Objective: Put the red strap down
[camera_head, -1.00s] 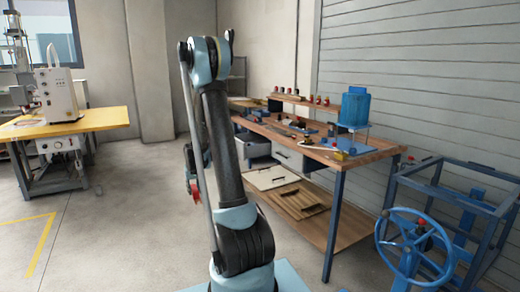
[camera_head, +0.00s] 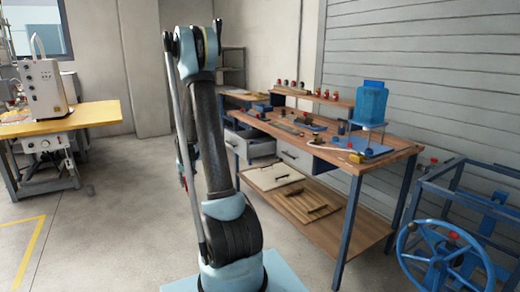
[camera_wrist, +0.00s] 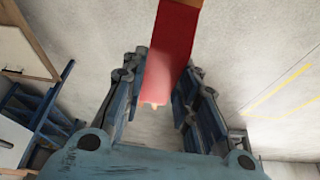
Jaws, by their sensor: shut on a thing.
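The red strap (camera_wrist: 174,42) shows in the wrist view as a flat red band. It runs from the top edge down between the two fingers of my gripper (camera_wrist: 163,70). My gripper is shut on it, and its lower end hangs between the blue finger links. In the head view my gripper is mostly hidden behind my arm. Only a small bit of red (camera_head: 183,183) shows at the arm's left side.
A wooden workbench (camera_head: 395,160) with small parts and a blue container (camera_head: 372,103) stands at right. A blue frame with a handwheel (camera_head: 440,258) is nearer right. A yellow-topped machine table (camera_head: 90,115) stands at left. Clear floor (camera_head: 115,225) lies between.

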